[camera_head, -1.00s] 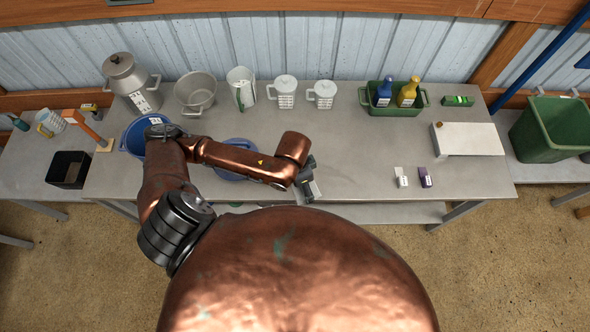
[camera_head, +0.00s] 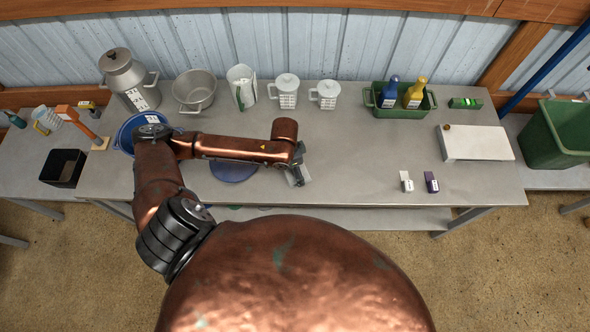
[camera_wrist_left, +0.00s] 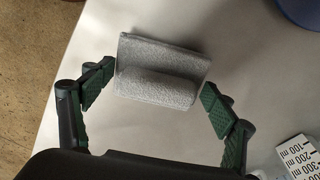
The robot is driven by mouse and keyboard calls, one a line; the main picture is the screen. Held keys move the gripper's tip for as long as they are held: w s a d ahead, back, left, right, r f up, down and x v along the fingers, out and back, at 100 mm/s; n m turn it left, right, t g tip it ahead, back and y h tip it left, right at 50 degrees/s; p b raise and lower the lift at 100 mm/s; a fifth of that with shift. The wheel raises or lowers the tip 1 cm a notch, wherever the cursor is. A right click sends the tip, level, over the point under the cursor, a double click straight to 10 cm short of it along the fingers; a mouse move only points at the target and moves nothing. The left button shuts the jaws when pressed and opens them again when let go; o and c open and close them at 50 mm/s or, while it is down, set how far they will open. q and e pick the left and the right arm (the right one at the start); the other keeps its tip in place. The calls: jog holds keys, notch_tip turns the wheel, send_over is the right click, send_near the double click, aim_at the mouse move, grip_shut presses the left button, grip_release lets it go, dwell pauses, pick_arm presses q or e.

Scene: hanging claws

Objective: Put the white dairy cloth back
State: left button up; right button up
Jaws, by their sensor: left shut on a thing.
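The cloth (camera_wrist_left: 160,68) is folded and looks light grey-white in the left wrist view. I cannot tell whether the cloth still touches the tabletop. My right gripper is not in view.
The grey table (camera_head: 350,150) holds a blue bucket (camera_head: 126,133), a blue round item (camera_head: 236,172), a metal pot (camera_head: 195,92), jugs (camera_head: 287,90), a green tray (camera_head: 399,112) with two bottles, and a white board (camera_head: 475,143).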

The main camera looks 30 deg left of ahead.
aim_at(291, 172)
pick_arm(q)
jog(key=shift+f, duration=0.55)
jog(key=o, duration=1)
jog(key=r+p, duration=0.1)
jog(key=r, duration=0.7)
jog(key=s+r+p, duration=0.1)
jog(key=r, duration=0.3)
jog(key=shift+a+p, duration=0.3)
jog(key=shift+a, duration=0.1)
jog(key=shift+s, duration=0.1)
